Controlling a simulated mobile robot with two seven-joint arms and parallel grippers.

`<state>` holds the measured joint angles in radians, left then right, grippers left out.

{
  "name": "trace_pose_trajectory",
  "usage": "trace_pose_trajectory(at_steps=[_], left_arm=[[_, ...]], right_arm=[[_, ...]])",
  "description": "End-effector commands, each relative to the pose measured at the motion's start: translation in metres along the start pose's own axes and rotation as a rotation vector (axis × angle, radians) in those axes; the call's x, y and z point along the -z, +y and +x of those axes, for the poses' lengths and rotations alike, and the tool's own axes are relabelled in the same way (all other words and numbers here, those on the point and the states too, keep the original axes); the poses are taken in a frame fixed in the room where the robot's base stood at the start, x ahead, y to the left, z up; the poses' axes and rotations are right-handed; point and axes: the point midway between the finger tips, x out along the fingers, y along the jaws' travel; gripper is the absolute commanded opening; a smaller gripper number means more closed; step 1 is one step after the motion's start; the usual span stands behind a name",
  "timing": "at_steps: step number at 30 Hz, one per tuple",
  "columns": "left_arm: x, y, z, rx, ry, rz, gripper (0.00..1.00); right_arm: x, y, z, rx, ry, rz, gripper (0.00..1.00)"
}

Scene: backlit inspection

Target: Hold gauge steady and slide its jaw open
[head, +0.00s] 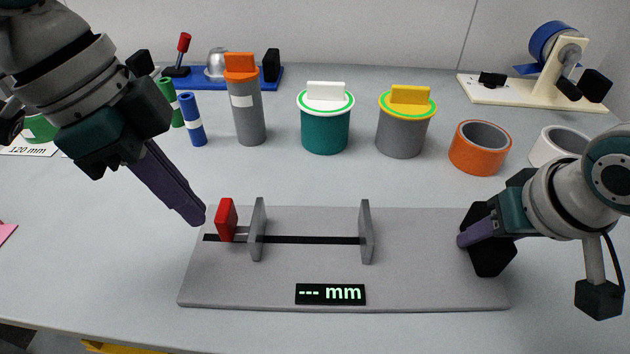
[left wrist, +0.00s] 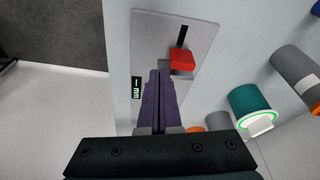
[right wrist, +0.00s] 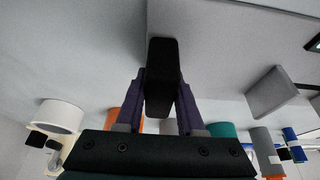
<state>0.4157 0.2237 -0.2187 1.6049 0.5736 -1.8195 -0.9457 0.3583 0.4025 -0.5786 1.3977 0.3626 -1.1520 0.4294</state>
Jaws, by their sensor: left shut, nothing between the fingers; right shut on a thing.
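The gauge's grey base plate (head: 430,290) lies on the table, with a dark slot and a display (head: 330,294) reading "--- mm". Two upright grey jaws, left (head: 257,230) and right (head: 365,232), stand apart along the slot. A red tab (head: 227,219) is joined to the left jaw; it also shows in the left wrist view (left wrist: 182,60). My left gripper (head: 193,212) is shut and empty, just left of the red tab. My right gripper (head: 468,236) is shut on the black grip block (head: 490,258) at the plate's right end; the right wrist view shows the block (right wrist: 162,75) between the fingers.
Behind the gauge stand a grey cylinder with an orange top (head: 247,115), a teal pot (head: 325,130), a grey pot with a yellow lid (head: 402,135), an orange ring (head: 480,147) and a white ring (head: 560,145). A tape dispenser (head: 548,70) stands at back right.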

Motion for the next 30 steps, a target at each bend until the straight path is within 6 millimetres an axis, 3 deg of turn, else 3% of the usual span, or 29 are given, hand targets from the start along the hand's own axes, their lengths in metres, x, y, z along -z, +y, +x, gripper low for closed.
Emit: trace_pose_trajectory(at_steps=[1, 6, 11, 14, 24, 30], left_arm=[[0.005, -0.012, -0.01, -0.01, 0.008, 0.054, 0.0], [0.017, -0.03, -0.034, -0.047, 0.037, 0.193, 0.0], [0.021, -0.035, -0.04, -0.06, 0.051, 0.242, 0.0], [0.022, -0.034, -0.029, -0.064, 0.053, 0.245, 0.0], [0.024, -0.03, 0.031, -0.064, 0.051, 0.243, 0.0], [0.025, -0.029, 0.052, -0.061, 0.051, 0.243, 0.0]], right_arm=[[-0.002, 0.001, 0.001, -0.003, -0.004, 0.0, 0.0], [-0.002, 0.001, 0.001, -0.004, -0.004, 0.0, 0.0], [-0.002, 0.001, 0.002, -0.004, -0.005, 0.0, 0.0], [-0.002, 0.001, 0.002, -0.004, -0.005, 0.0, 0.0], [-0.002, 0.001, 0.002, -0.004, -0.006, 0.001, 0.0], [-0.003, 0.001, 0.002, -0.004, -0.006, 0.0, 0.0]])
